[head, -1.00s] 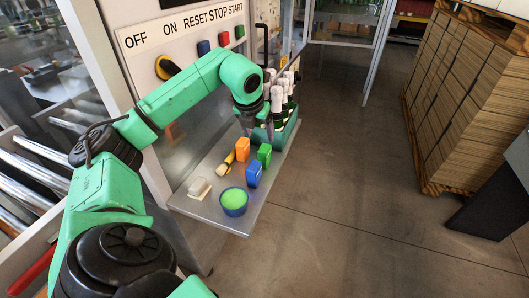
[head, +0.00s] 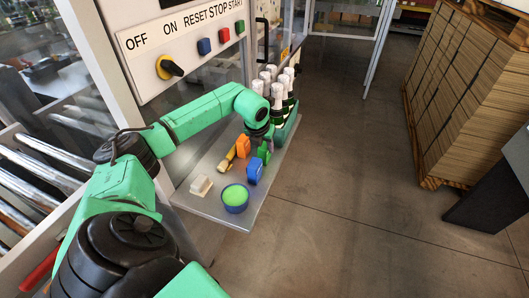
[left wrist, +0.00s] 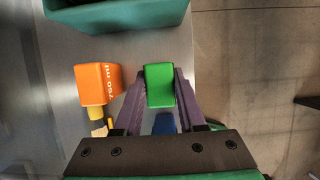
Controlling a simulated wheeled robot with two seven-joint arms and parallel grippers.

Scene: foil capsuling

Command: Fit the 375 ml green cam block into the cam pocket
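The green cam block (head: 264,154) stands on the metal shelf, partly hidden by my left gripper (head: 261,146) in the head view. In the left wrist view the green block (left wrist: 159,85) lies between the two purple fingers of my left gripper (left wrist: 160,78). One finger is on each side, very close to it; the gripper looks open, with no clear grip visible. An orange block (left wrist: 97,84), marked 750 ml, stands left of it, and a blue block (left wrist: 164,124) is on the near side. I cannot make out the cam pocket. My right gripper is out of view.
The shelf (head: 216,214) also holds a yellow-handled brush (head: 227,161), a pale block (head: 201,187) and a blue tub of green material (head: 235,198). Several white-topped bottles (head: 277,92) stand in a green rack behind. A control panel with a knob (head: 169,67) rises at the left.

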